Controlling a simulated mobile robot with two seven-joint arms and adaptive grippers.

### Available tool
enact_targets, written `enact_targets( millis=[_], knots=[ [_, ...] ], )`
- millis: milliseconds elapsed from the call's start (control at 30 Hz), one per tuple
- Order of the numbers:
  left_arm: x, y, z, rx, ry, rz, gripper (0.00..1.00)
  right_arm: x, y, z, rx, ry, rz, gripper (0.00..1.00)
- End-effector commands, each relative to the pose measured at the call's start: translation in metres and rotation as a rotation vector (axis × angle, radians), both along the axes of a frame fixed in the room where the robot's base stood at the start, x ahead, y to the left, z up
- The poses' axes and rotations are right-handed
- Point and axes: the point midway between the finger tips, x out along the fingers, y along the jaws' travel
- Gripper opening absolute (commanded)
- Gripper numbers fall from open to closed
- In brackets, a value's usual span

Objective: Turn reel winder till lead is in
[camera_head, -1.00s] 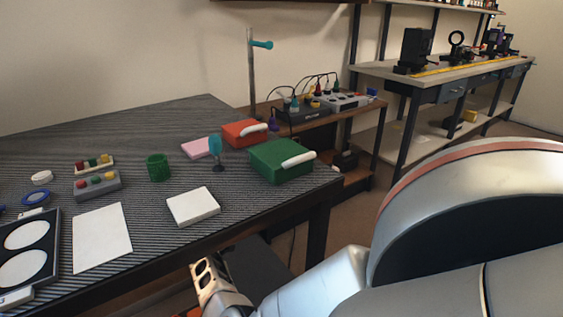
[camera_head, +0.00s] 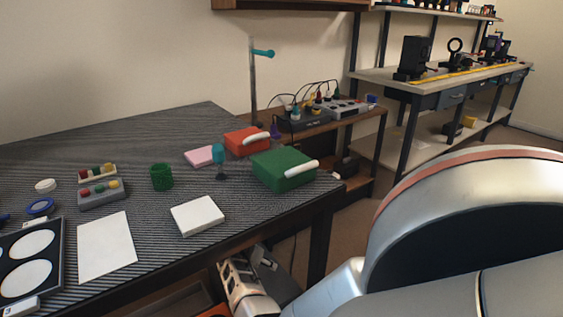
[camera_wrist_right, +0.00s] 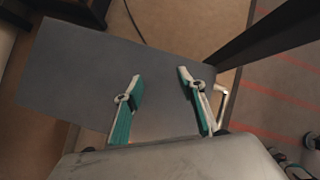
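I cannot make out a reel winder or a lead for certain in either view. My right gripper (camera_wrist_right: 160,75) is open and empty in the right wrist view, with its two teal-padded fingers apart over a flat dark grey panel (camera_wrist_right: 75,75). A white bent, handle-like piece (camera_wrist_right: 222,105) shows just right of the right finger; I cannot tell what it belongs to. In the head view my right wrist is low, in front of the table's edge, and its fingertips are hard to make out. My left gripper is not in view.
The striped table (camera_head: 130,205) holds a green box (camera_head: 283,172), a red box (camera_head: 245,141), a white block (camera_head: 197,215), a green cup (camera_head: 161,177) and a button box (camera_head: 101,194). A side shelf with cabled devices (camera_head: 305,118) stands behind. A dark table leg (camera_wrist_right: 270,48) is near my right gripper.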

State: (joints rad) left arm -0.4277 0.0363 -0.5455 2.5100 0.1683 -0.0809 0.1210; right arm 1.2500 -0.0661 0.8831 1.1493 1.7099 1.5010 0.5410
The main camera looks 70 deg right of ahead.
Motion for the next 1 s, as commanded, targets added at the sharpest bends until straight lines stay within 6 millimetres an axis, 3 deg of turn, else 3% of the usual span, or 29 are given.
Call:
enact_targets(
  millis=[500, 700, 1000],
  knots=[
    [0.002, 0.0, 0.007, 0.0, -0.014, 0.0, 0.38, -0.04, -0.072, 0.047, -0.229, 0.108, 0.045, 0.4],
    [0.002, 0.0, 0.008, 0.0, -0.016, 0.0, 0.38, -0.047, -0.084, 0.058, -0.273, 0.13, 0.055, 0.4],
    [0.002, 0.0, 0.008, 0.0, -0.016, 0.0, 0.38, -0.049, -0.087, 0.06, -0.282, 0.135, 0.058, 0.4]
  ],
)
